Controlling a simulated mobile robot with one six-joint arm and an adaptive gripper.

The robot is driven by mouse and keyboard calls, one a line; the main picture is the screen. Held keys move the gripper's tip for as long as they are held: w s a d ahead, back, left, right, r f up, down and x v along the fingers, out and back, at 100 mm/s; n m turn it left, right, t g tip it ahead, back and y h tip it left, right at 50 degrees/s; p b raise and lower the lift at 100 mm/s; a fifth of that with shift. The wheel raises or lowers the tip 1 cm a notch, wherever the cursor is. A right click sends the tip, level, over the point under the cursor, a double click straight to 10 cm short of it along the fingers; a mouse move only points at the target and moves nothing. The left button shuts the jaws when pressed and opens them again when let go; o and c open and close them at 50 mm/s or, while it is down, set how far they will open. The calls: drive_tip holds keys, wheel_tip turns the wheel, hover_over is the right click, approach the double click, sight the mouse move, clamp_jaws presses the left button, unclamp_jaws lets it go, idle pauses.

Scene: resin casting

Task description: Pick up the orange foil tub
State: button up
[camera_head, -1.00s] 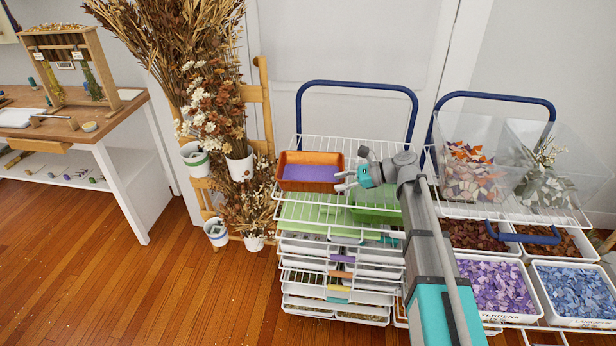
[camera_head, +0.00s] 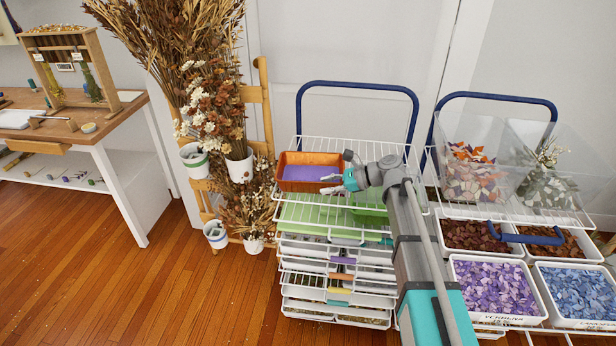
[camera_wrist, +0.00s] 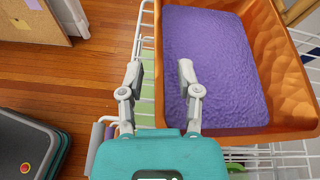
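The orange foil tub (camera_head: 307,187), filled with purple material, sits on the top wire shelf of the left cart. It also shows large in the wrist view (camera_wrist: 272,50). My gripper (camera_head: 330,184) is at the tub's right end in the head view. In the wrist view my gripper (camera_wrist: 161,75) is open, its two fingers apart. One finger appears over the purple fill and the other outside the tub, with the tub's near rim between them. How deep the fingertips reach, and whether they touch the wall, I cannot tell.
A green tray (camera_head: 370,216) lies on the shelf below, with drawers under it. The cart's blue handle (camera_head: 357,84) rises behind the tub. Clear bins (camera_head: 472,172) stand on the right cart. Dried flowers (camera_head: 212,95) stand left of the tub.

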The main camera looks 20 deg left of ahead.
clamp_jaws()
drive_tip(key=shift+r, duration=0.1)
idle(0.4)
wheel_tip(320, 180, up, 2)
drive_tip(key=p, duration=0.2)
drive_tip(key=shift+r+p, duration=0.2)
drive_tip(key=shift+p, duration=0.1)
drive_tip(key=s+d+r+p, duration=0.5)
drive_tip(key=s+r+p, duration=0.5)
drive_tip(key=s, duration=0.3)
drive_tip(key=shift+d+r, duration=0.2)
drive_tip(key=shift+w, duration=0.1)
idle(0.5)
drive_tip(key=shift+w+d, duration=0.1)
